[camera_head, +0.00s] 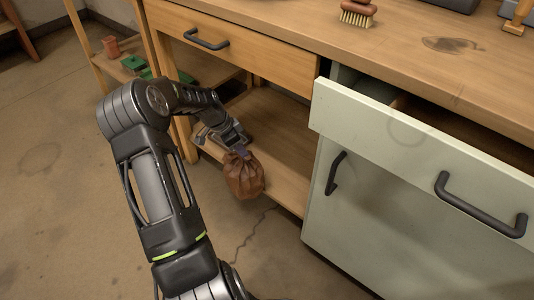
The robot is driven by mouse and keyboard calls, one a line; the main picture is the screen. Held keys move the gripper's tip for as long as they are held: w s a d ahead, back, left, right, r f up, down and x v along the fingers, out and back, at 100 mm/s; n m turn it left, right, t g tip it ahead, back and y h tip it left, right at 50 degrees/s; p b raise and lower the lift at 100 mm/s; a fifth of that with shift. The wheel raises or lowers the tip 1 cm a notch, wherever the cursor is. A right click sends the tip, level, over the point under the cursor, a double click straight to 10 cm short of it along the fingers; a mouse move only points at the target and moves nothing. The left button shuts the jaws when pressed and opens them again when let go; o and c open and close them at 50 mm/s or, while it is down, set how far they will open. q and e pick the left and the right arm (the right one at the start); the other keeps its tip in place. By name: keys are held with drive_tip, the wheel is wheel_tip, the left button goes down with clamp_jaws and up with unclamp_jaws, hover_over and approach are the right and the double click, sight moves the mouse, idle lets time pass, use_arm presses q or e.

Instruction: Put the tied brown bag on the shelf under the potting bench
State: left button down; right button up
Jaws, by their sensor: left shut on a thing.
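The tied brown bag (244,177) hangs from my left gripper (238,148), which is shut on its tied neck. The bag is at the front of the low wooden shelf (283,146) under the bench (420,45), overlapping the shelf's front edge in the camera_head view. I cannot tell whether it touches the shelf. My left arm reaches in from the bottom and covers part of the shelf's left end. My right gripper is not in view.
A pale green drawer (420,155) stands open to the right, above a cabinet door with a dark handle (335,173). A closed wooden drawer (235,45) is above the shelf. A brush (357,13) lies on the benchtop. A side rack at left holds a terracotta pot (111,47).

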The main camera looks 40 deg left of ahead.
use_arm(q)
drive_tip(key=shift+w+r, duration=0.1)
drive_tip(key=shift+w, duration=0.1)
drive_tip(key=w+d+b, duration=0.2)
drive_tip(key=w+d, duration=0.1)
drive_tip(key=w, duration=0.5)
drive_tip(key=w+d+b, duration=0.2)
drive_tip(key=w+d, duration=0.1)
drive_tip(key=w, duration=0.5)
drive_tip(key=shift+b, duration=0.4)
drive_tip(key=shift+d, duration=0.1)
drive_tip(key=x, duration=0.1)
drive_tip(key=b+x, duration=0.2)
drive_tip(key=shift+s+f, duration=0.25)
drive_tip(key=shift+f, duration=0.05)
